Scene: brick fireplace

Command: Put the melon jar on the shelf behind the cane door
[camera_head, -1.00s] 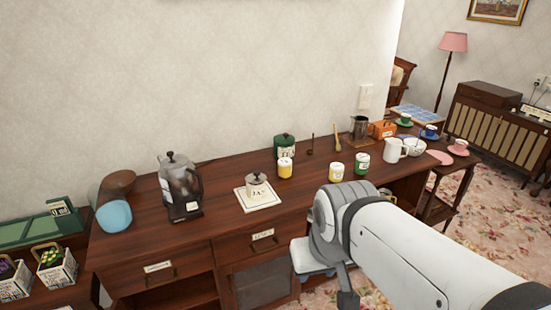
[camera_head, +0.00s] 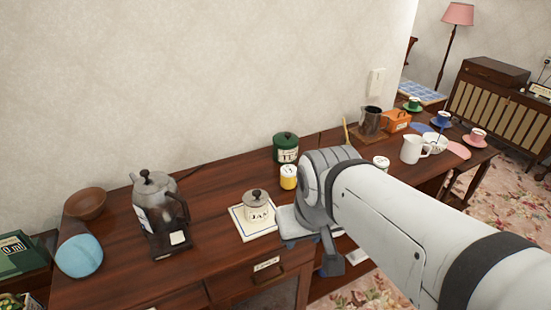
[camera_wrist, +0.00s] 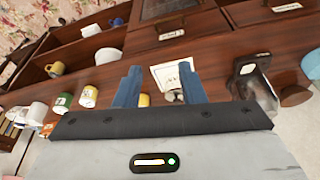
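A pale lidded jar (camera_head: 257,212) stands on a white tile (camera_head: 242,229) on the sideboard top; its label is only partly readable, so I cannot tell if it is the melon jar. A yellow-and-white canister (camera_head: 288,178) and a dark green lidded jar (camera_head: 286,148) stand behind it. The door with a mesh-like panel (camera_head: 272,301) is at the bottom edge, below a labelled drawer, and looks shut; it also shows in the wrist view (camera_wrist: 160,8). My gripper (camera_wrist: 158,72) is open, its two blue fingers apart and empty, pointing towards the sideboard by the tile.
A coffee maker (camera_head: 158,213), a brown bowl (camera_head: 85,203) and a blue rounded object (camera_head: 80,257) stand on the left. A white pitcher (camera_head: 412,149), a metal jug (camera_head: 372,121) and several cups are at the right. Open compartments (camera_wrist: 95,50) with mugs show in the wrist view.

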